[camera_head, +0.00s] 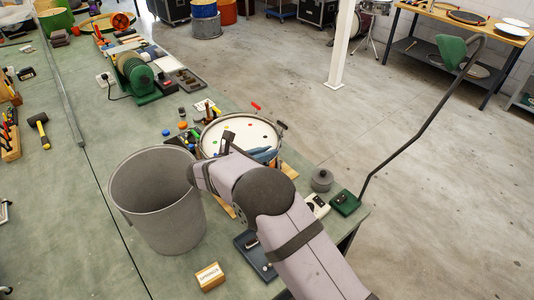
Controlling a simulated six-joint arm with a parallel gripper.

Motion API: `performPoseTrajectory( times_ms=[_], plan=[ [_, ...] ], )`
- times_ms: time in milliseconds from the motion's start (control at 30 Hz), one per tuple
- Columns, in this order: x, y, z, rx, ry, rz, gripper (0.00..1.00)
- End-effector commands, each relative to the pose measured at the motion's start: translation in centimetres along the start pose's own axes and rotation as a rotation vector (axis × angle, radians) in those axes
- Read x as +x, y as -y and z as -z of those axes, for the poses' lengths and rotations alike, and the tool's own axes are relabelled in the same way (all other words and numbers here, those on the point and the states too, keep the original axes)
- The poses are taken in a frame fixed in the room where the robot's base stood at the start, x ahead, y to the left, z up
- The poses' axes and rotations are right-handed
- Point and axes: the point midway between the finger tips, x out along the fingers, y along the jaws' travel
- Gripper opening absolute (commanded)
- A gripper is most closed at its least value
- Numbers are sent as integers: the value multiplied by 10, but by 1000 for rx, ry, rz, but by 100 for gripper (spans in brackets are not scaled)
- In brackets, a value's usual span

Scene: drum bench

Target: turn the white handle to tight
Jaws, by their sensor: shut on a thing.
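A round drum (240,128) with a white head and small coloured dots lies on the bench. My arm crosses in front of the drum's near rim. Only a dark part of my gripper (226,143) shows there, over the near left rim. Its fingertips are hidden. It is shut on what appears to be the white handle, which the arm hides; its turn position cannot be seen.
A large grey bin (156,197) stands close at the left. A green machine (135,73) is behind.

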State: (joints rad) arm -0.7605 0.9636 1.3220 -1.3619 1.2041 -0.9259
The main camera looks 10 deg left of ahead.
Motion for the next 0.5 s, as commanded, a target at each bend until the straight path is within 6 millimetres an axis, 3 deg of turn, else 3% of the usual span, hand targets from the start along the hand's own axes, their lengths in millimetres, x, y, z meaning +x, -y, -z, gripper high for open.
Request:
performPoseTrajectory(
  times_ms=[467, 500],
  plan=[
    [-1, 0, -2, 23, 0, 50, 0],
    [-1, 0, -2, 23, 0, 50, 14]
  ],
)
